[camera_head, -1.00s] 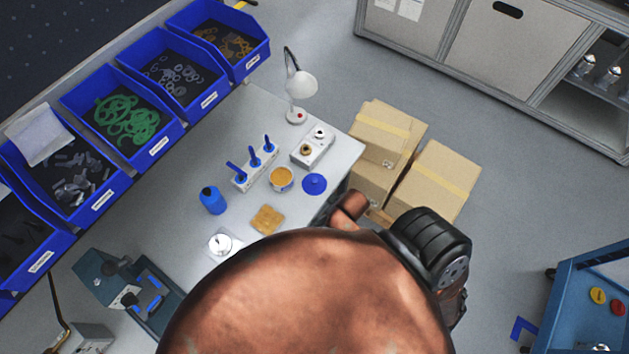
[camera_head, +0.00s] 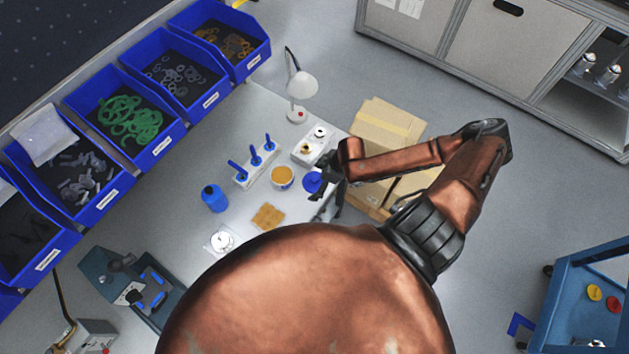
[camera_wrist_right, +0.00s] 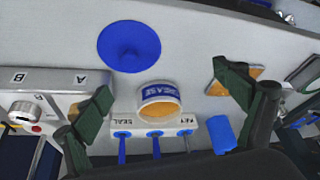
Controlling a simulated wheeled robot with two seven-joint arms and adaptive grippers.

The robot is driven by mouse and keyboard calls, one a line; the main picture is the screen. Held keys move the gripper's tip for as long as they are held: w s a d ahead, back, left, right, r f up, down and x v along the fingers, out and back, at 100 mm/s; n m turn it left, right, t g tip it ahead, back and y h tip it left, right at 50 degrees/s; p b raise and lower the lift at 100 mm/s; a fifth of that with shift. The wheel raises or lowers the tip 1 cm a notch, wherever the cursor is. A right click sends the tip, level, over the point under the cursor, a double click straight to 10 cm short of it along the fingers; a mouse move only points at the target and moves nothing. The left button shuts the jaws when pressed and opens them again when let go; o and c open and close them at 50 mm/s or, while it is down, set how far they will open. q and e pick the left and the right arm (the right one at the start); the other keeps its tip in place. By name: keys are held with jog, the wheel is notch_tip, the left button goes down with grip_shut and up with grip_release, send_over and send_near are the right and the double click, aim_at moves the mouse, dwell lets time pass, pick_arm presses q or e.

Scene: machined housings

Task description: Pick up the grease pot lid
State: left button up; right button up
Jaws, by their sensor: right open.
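The grease pot lid (camera_head: 312,181) is a round blue disc lying on the light table, partly hidden by my right gripper in the head view. In the right wrist view the whole lid (camera_wrist_right: 129,46) shows, with a small raised knob at its middle. My left gripper does not show.
A holder with blue-handled brushes (camera_head: 255,164), a small box with knobs (camera_head: 313,148), a blue bottle (camera_head: 214,198) and a brown sponge-like square (camera_head: 268,216) stand nearby. A lamp (camera_head: 301,85) is behind. Cardboard boxes (camera_head: 385,130) stand beyond the table's right edge.

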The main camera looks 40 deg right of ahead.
aim_at(318, 180)
jog(key=d, duration=0.2)
jog(key=d+r, duration=0.1)
jog(key=shift+s+d+r, duration=0.1)
jog(key=shift+d, duration=0.55)
jog(key=x, duration=0.2)
jog(key=p+x, duration=0.1)
jog(key=x, duration=0.2)
jog(key=d+x, duration=0.1)
jog(key=x, duration=0.1)
jog(key=shift+w+a+f+p, duration=0.15)
jog(key=shift+w+f+p, duration=0.15)
jog(key=shift+f, duration=0.05)
jog(key=shift+s, duration=0.1)
jog(key=c, duration=1.4)
jog(key=shift+s+f, duration=0.1)
jog(key=shift+s, duration=0.05)
grip_shut()
